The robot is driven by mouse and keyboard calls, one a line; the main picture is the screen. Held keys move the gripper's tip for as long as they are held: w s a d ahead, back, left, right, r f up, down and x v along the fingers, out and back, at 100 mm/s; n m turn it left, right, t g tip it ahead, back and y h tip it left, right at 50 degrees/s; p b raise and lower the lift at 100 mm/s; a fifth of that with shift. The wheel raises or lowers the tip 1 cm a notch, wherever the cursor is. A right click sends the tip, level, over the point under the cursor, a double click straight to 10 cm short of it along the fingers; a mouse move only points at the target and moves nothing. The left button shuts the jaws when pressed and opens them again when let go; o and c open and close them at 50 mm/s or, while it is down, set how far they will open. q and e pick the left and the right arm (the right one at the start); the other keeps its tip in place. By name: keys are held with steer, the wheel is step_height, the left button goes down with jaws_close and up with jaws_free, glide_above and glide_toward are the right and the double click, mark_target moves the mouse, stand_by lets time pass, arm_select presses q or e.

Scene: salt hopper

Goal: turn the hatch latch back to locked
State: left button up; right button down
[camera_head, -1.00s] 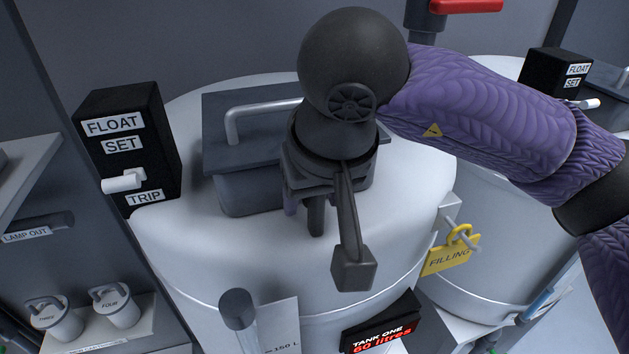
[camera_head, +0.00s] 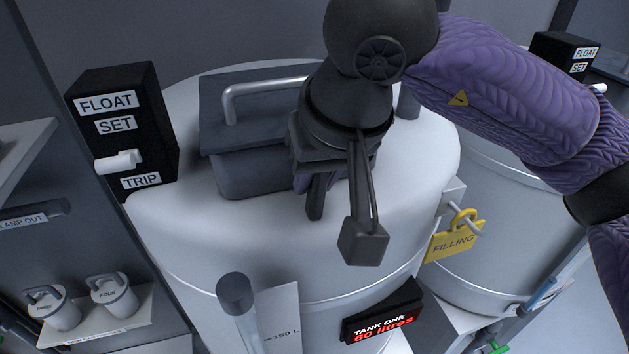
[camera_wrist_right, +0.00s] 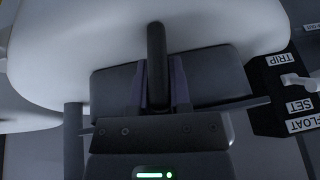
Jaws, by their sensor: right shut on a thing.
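The dark grey hatch (camera_head: 240,175) sits on top of the white tank, its lid (camera_head: 213,110) down over the collar and a silver bar handle across it. My right gripper (camera_head: 308,188) is at the hatch's front right and hides that part of the lid. Its purple-padded fingers are shut on a dark round bar, which I take to be the latch lever (camera_head: 316,200). The lever also shows between the fingers in the right wrist view (camera_wrist_right: 156,65). The latch's pivot and any lock marking are hidden. My left gripper is not in view.
A black FLOAT SET/TRIP box (camera_head: 120,125) with a white lever stands left of the tank (camera_head: 200,235). A yellow FILLING tag (camera_head: 455,243) hangs at right. A dark-capped tube (camera_head: 236,295) and a tank display (camera_head: 383,323) are in front.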

steer(key=y+b, duration=0.2)
steer(key=b, duration=0.2)
steer(key=shift+w+d+f+m+g+y, duration=0.1)
steer(key=shift+d+f+m+g+y, duration=0.05)
steer(key=shift+f+m+g+y, duration=0.2)
steer(key=shift+d+r+m+g+y+b, duration=0.1)
steer(key=shift+r+m+g+y+b, duration=0.1)
steer(key=shift+y+b, duration=0.55)
steer(key=shift+r+m+g+y+b, duration=0.1)
steer(key=shift+g+y+b, duration=0.05)
steer(key=shift+y+b, duration=0.6)
steer(key=c, duration=0.6)
jaws_free()
steer(key=shift+o, duration=0.2)
